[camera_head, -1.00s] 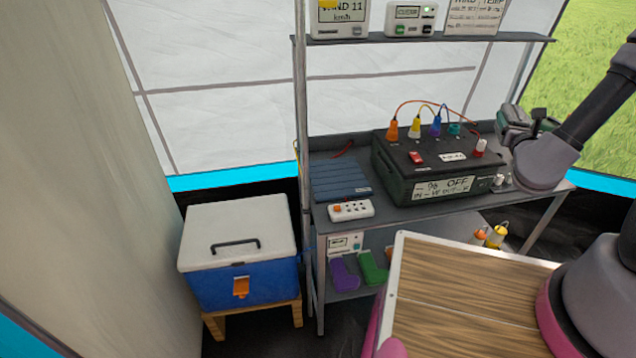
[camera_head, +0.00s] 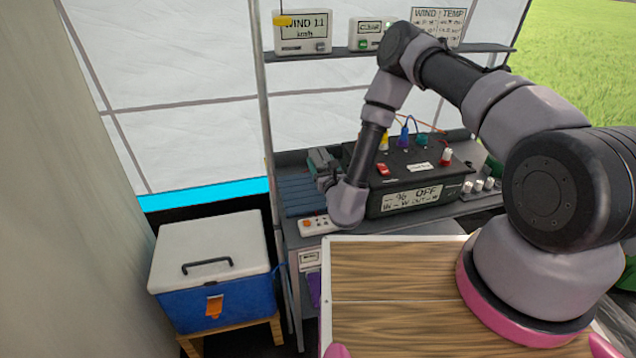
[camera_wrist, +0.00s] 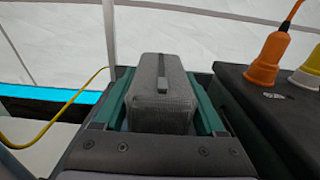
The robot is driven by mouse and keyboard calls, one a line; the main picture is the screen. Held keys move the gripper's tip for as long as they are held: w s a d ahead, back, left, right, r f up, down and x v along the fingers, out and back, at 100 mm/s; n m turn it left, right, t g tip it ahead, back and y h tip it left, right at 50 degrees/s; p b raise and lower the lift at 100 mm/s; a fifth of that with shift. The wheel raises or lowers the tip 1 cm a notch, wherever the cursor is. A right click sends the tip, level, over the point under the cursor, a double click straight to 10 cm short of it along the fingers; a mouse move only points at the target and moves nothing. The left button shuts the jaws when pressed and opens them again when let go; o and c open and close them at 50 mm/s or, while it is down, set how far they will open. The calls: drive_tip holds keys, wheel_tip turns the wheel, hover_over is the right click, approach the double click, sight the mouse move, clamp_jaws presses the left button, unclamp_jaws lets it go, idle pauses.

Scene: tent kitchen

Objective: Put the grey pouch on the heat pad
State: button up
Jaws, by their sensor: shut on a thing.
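The grey pouch (camera_wrist: 158,92) is a ribbed block with a dark strap on top. My gripper (camera_wrist: 160,100) is shut on it, with one green finger along each side. In the head view my gripper (camera_head: 322,164) is above the back part of the blue ribbed pad (camera_head: 291,197), which looks like the heat pad and lies on the metal bench left of the black box. The pouch is hard to make out there. In the wrist view the pouch and gripper hide what is below, so I cannot tell whether the pouch touches the pad.
The black power box (camera_head: 410,190), with coloured plugs on top, stands close to the right of my gripper. A white switch strip (camera_head: 318,225) lies in front of the pad. A shelf (camera_head: 350,55) with displays hangs above. A thin post (camera_head: 262,110) rises at the left.

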drive_tip(key=shift+d+f, duration=0.15)
drive_tip(key=shift+f, duration=3.1)
drive_tip(key=shift+f, duration=0.1)
drive_tip(key=o, duration=1.6)
drive_tip(key=shift+c, duration=0.2)
drive_tip(key=shift+s, duration=0.15)
drive_tip(key=v, duration=0.6)
drive_tip(key=shift+s+d, duration=0.2)
drive_tip(key=shift+s, duration=0.3)
drive_tip(key=shift+s, duration=0.1)
